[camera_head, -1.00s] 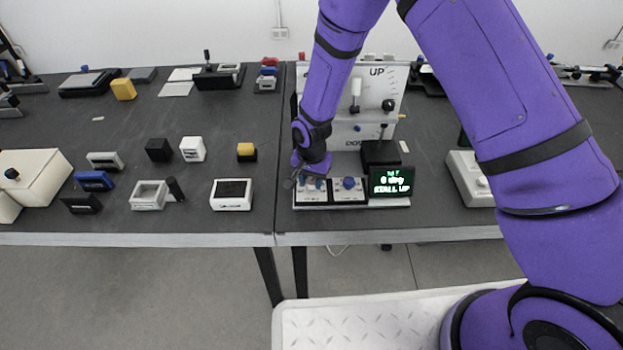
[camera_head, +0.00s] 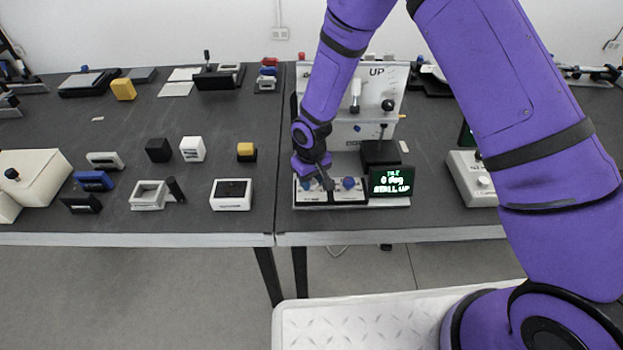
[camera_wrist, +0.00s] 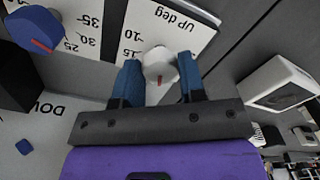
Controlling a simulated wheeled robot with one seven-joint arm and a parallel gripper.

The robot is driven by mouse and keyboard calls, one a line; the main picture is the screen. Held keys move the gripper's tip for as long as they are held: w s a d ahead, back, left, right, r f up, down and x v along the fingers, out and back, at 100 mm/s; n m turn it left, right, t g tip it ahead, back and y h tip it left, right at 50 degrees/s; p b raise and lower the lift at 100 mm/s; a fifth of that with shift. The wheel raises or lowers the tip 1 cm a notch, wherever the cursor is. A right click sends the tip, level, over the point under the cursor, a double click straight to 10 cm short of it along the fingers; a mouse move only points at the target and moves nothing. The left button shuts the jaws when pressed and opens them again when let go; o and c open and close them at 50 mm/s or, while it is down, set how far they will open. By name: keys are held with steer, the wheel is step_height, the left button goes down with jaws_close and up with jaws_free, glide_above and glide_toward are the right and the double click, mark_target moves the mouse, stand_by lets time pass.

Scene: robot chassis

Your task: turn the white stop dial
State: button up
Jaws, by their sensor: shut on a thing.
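The white dial (camera_wrist: 159,66), with a red mark on its rim, sits beside a printed white plate marked "Up deg" with numbers. In the wrist view my gripper (camera_wrist: 160,82) has its two blue fingers on either side of the dial, shut on it. In the head view my gripper (camera_head: 318,183) is low over the front left of the control panel, and it hides the white dial there. A blue dial (camera_wrist: 34,29) with a red mark stands beside another scale at the wrist view's upper left; it also shows in the head view (camera_head: 348,183).
A small dark screen (camera_head: 391,181) with green text, reading "0 deg" and "STALL UP", stands right of the dials. An upright white board marked "UP" (camera_head: 377,90) rises behind. A white box (camera_head: 231,195) stands to the left. Several small blocks lie farther left.

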mark_target(312, 181)
steer(key=n, duration=0.4)
steer(key=shift+n, duration=1.8)
steer(key=o, duration=0.9)
step_height(312, 181, up, 11)
steer(key=shift+f, duration=0.1)
